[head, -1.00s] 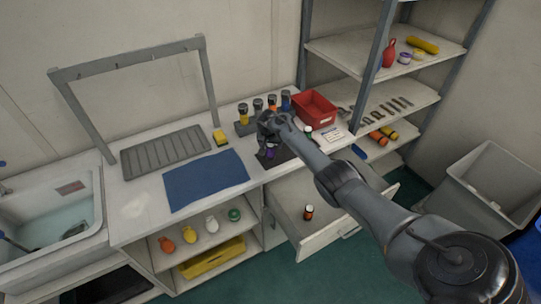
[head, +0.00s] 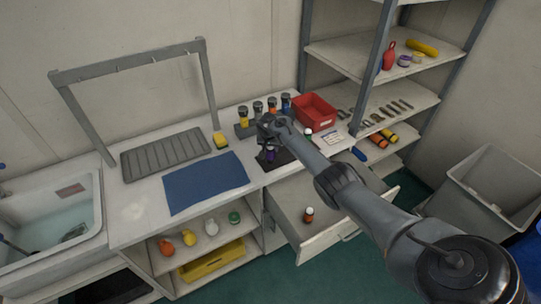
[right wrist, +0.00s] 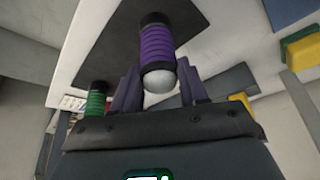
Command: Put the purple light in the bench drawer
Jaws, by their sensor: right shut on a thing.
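The purple light (head: 270,156) is upright in my right gripper (head: 269,147), above or on a dark mat (head: 286,156) on the bench; I cannot tell whether it touches the mat. In the right wrist view, the fingers (right wrist: 158,80) are on either side of the purple ribbed body (right wrist: 157,42), its pale round end towards the camera. The bench drawer (head: 325,237) is pulled open below and right of the gripper. A light with a red body (head: 308,215) stands inside it. My left gripper is not in view.
A blue mat (head: 205,182) lies to the left. The drawer has bare floor around the red light.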

